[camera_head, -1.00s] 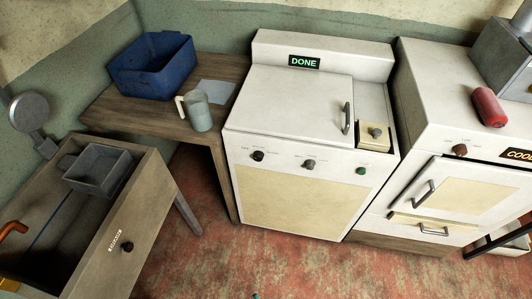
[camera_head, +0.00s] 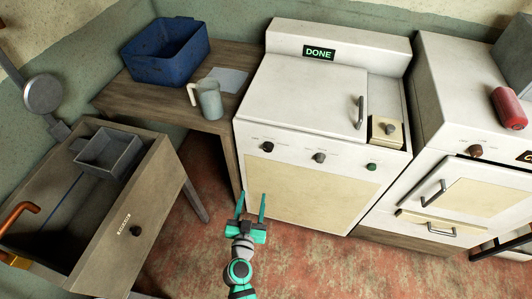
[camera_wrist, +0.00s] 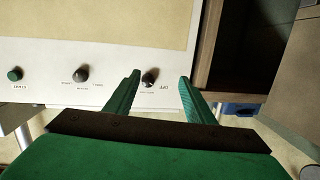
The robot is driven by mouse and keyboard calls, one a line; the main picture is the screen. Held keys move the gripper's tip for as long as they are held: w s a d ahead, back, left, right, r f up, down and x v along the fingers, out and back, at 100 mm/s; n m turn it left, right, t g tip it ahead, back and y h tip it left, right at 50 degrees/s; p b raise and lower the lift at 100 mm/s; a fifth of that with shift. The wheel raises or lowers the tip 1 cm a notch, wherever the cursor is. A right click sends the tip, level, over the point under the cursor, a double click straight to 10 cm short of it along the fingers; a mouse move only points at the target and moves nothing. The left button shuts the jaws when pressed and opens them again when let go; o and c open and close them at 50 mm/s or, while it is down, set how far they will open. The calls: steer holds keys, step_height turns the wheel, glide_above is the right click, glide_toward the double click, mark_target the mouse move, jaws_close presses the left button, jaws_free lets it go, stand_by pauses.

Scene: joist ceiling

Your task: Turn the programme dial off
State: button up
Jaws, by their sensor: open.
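The white machine (camera_head: 305,88) with a "DONE" display has a front panel with two dark dials and a green button (camera_head: 371,167). The left dial (camera_head: 267,147) has an OFF mark beside it, and I take it as the programme dial. The other dial (camera_head: 320,158) is in the panel's middle. My gripper (camera_head: 251,197) is open and empty, in front of the machine and below the panel in the head view. In the wrist view, the panel looks upside down and the OFF-marked dial (camera_wrist: 149,77) shows between my open fingers, apparently beyond the tips.
A wooden table (camera_head: 130,92) with a blue bin (camera_head: 165,55) and a grey jug (camera_head: 208,100) stands left of the machine. A sink unit (camera_head: 160,185) is at the front left. A white cooker (camera_head: 480,190) with a red cylinder (camera_head: 509,108) on top stands right.

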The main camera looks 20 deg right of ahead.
mark_target(267, 150)
steer(key=w+d+r+h, duration=0.1)
steer(key=w+d, duration=0.2)
steer(key=w, duration=0.2)
steer(key=w+d+r+m, duration=0.1)
steer(key=w+d+r, duration=0.1)
steer(key=w+d, duration=0.2)
steer(key=w+d+r+h, duration=0.1)
steer(key=w+d, duration=0.2)
steer(key=w, duration=0.2)
steer(key=shift+w+d+r+m+h, duration=0.15)
steer(key=shift+w+r+m+h, duration=0.15)
steer(key=shift+w+m, duration=0.1)
steer(key=c, duration=1.1)
steer(key=shift+o, duration=0.2)
